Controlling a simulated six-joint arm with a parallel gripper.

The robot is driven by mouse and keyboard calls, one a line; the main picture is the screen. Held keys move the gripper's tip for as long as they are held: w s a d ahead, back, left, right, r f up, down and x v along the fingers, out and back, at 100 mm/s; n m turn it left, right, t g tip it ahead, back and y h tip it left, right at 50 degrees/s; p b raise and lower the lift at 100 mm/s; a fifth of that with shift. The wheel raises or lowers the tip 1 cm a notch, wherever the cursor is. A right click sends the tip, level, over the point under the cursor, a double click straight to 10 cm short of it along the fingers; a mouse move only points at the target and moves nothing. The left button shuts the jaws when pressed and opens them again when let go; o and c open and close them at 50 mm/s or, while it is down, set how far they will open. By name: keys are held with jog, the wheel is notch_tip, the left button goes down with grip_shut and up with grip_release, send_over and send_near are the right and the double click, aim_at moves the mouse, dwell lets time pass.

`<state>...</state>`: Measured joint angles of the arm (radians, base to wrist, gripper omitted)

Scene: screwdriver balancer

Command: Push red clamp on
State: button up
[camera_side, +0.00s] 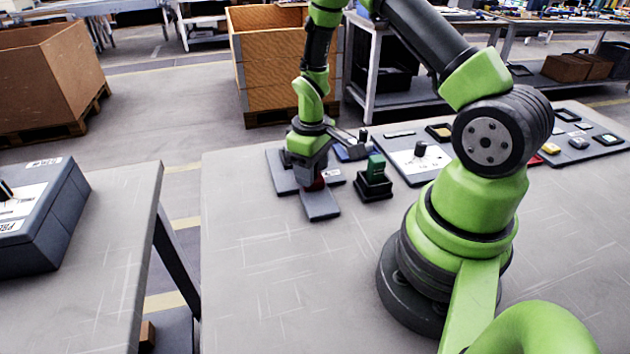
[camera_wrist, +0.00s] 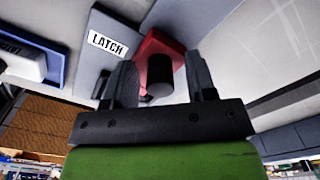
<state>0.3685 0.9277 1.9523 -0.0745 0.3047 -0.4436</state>
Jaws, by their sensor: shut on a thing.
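The red clamp (camera_wrist: 158,42) has a dark round knob (camera_wrist: 159,72) and shows between my fingers in the wrist view. My gripper (camera_wrist: 162,78) is shut on the clamp, with a finger on each side of the knob. A grey plate with a LATCH label (camera_wrist: 107,44) lies beside the clamp in the wrist view. Whether the clamp touches the fixture is hidden.
A green block on a dark base (camera_side: 374,180) stands just right of the fixture. A blue part (camera_side: 352,152) lies behind it. A panel with a dark knob (camera_side: 418,163) is farther right. The table front (camera_side: 280,290) is clear.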

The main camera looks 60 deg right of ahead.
jog(key=o, duration=0.5)
jog(key=shift+w+f, duration=0.1)
jog(key=shift+r, duration=3.55)
jog(key=shift+r, duration=0.1)
